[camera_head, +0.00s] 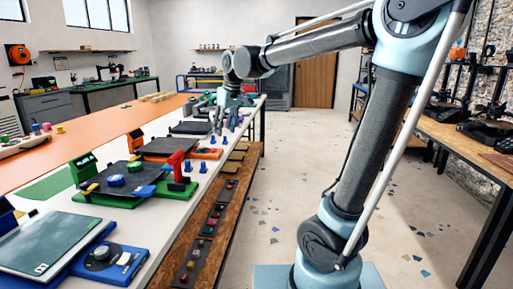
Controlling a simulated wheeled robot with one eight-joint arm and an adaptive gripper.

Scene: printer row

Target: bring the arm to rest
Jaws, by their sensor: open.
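My gripper (219,118) hangs at the end of my arm, over the far part of the white table (166,222). It points down and looks small from here. It is open, and I see nothing between its fingers. My arm rises on the right, bends at the top and reaches left and away over the table's edge. Several small blue pieces (202,167) stand on the table in front of the gripper. I cannot tell whether the gripper touches anything below it.
Printers in a row stand on the table, the near one with a green base (177,193) and red part. A blue-framed device (108,261) lies nearest. A wooden shelf (236,187) runs below the edge. A workbench (465,146) stands right. The speckled floor (284,190) between is clear.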

